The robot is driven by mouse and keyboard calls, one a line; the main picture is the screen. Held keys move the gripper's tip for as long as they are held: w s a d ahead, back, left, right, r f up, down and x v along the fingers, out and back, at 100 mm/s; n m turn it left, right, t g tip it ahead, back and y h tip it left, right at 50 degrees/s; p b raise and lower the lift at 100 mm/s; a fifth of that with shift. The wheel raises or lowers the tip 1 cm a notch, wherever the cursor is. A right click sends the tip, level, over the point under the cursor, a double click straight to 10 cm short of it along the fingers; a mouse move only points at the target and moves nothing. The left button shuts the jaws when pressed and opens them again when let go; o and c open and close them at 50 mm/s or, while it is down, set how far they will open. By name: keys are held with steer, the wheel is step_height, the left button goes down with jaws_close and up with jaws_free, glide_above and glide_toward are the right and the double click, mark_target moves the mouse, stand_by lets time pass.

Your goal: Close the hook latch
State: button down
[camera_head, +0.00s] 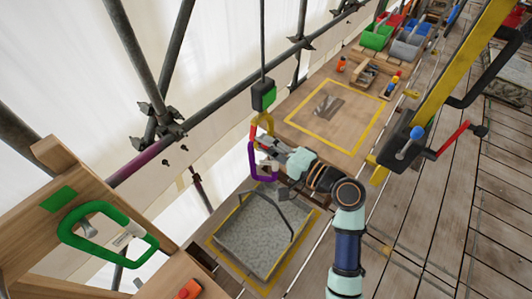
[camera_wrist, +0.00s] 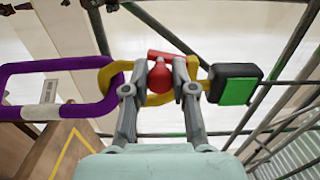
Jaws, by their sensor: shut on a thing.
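A yellow hook (camera_head: 265,119) hangs under a black block with a green face (camera_head: 263,96) on a cable. The hook (camera_wrist: 108,76) and the block (camera_wrist: 236,86) lie sideways in the wrist view. The hook's red latch, with a round knob (camera_wrist: 160,78), sits at the hook's mouth. My gripper (camera_wrist: 166,68) is shut on the red latch, one finger on each side of the knob. A purple link (camera_head: 253,163) hangs at the hook; its end (camera_wrist: 112,104) meets the hook's curve in the wrist view. I cannot tell whether the latch fully closes the mouth.
A grey slab tray with a dark handle (camera_head: 242,245) lies below in a yellow-outlined area. A wooden stand with a green ring (camera_head: 68,238) is at the left. A yellow-framed board (camera_head: 340,137) and coloured bins (camera_head: 377,37) lie beyond. Scaffold pipes (camera_head: 140,62) run behind the hook.

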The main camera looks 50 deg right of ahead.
steer(key=shift+d+f+n+b, duration=0.1)
steer(key=shift+d+n+b, duration=0.15)
steer(key=shift+n+b, duration=0.4)
steer(key=shift+d+f+n+b, duration=0.1)
steer(key=shift+d+n+b, duration=0.15)
steer(key=shift+n+b, duration=0.4)
steer(key=shift+r, duration=0.1)
steer(key=c, duration=0.9)
jaws_free()
steer(key=shift+c, duration=0.2)
steer(key=s, duration=1.2)
steer(key=shift+d, duration=0.45)
